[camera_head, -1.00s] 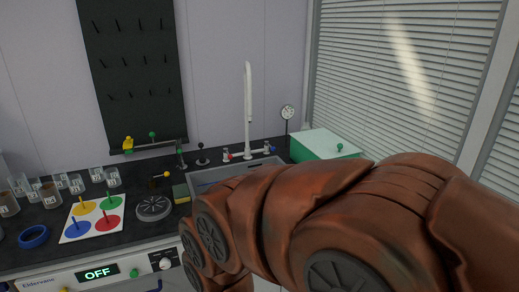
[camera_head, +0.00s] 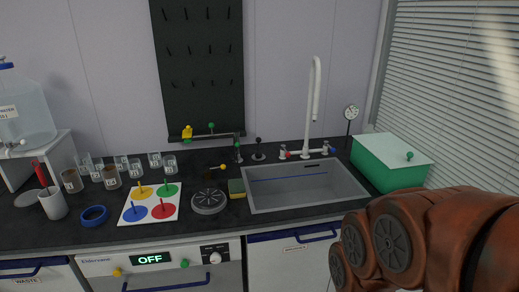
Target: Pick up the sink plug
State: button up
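A small grey disc with an upright stem and a black ball knob (camera_head: 258,149) stands on the dark counter behind the sink's back left corner. It looks like the sink plug, though it is small in the view. The grey sink (camera_head: 350,190) is to its right, and its basin looks empty with a blue line along the inner back wall. My reddish-brown arm fills the lower right, in front of the sink's right side. My gripper is not in view.
A white faucet (camera_head: 313,105) rises behind the sink, with red and blue taps at its base. A green box (camera_head: 390,172) stands right of the sink. A sponge (camera_head: 236,188), a round burner plate (camera_head: 208,201) and several glasses stand to the left.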

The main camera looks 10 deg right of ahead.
aim_at(258, 155)
jog(key=k, duration=0.6)
jog(key=z, duration=0.45)
jog(key=i, duration=1)
jog(key=u, duration=0.35)
jog(key=i, duration=0.75)
jog(key=u, duration=1.2)
jog(key=i, duration=0.35)
jog(key=u, duration=0.3)
